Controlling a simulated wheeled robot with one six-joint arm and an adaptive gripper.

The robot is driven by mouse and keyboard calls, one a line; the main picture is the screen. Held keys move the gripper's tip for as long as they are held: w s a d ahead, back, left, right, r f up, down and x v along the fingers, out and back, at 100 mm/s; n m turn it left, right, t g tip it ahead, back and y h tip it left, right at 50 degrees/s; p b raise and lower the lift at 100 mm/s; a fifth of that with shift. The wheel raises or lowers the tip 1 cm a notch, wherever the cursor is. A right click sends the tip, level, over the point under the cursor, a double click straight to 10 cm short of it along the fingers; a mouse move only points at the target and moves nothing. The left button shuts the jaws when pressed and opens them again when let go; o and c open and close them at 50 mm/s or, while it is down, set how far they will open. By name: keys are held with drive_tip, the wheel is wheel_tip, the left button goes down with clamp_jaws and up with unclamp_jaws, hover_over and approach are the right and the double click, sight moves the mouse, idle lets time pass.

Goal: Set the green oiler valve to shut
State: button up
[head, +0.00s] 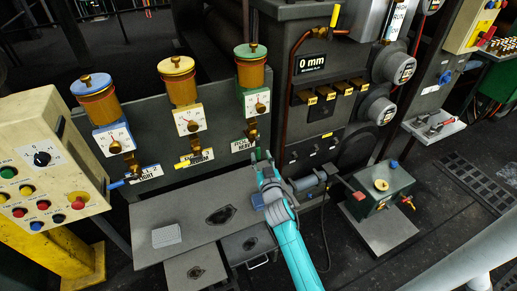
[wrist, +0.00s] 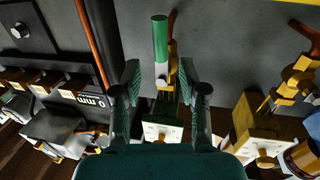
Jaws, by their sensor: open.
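The green oiler (head: 250,68) is the rightmost of three oilers on the dark machine panel, with a white dial plate (head: 257,102) and a brass valve (head: 251,133) below. In the wrist view, the valve's green lever (wrist: 160,38) points toward the picture's top, away from the dial plate and in line with the brass valve body. My gripper (wrist: 160,75) is open, its fingers on either side of the lever's base, with gaps on both sides.
The yellow oiler (head: 177,80) and blue oiler (head: 95,98) stand to the left, their yellow lever (head: 182,165) and blue lever (head: 117,184) pointing left. A copper pipe (wrist: 92,42) runs beside the green valve. A grey bench (head: 180,215) lies below.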

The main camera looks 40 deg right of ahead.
sight(259, 150)
drive_tip(key=shift+x, duration=2.55)
clamp_jaws()
